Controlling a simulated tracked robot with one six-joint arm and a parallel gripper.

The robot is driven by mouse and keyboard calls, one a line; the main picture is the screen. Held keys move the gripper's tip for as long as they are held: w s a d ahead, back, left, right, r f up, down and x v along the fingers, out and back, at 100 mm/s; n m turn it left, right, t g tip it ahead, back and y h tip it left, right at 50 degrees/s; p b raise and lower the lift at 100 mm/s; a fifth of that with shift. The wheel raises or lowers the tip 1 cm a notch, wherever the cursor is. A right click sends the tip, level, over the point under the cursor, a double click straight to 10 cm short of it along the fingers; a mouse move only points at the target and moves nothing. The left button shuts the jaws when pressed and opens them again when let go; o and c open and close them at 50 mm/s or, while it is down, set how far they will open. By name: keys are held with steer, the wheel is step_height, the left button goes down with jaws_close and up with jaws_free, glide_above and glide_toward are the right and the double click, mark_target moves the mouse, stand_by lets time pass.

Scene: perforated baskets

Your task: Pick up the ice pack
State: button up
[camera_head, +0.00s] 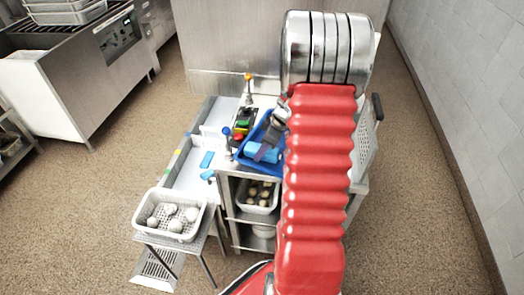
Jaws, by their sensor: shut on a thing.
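A light blue ice pack (268,154) is at the blue basket (243,159) on the metal cart. My gripper (263,150) reaches down to the ice pack from the upper right and is shut on it. Its dark fingers cross the middle of the pack. I cannot tell whether the pack touches the basket floor. My red arm hides the right part of the basket and cart.
Two small blue pieces (207,159) lie on the white surface to the left. Upright posts with blue (227,132) and orange (248,77) tops stand near the basket. A white perforated basket (155,196) with several pale round things stands front left. Floor is open further left.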

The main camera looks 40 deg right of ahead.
step_height(320, 180, up, 10)
steer(key=shift+f, duration=0.1)
stand_by(0.4)
stand_by(0.5)
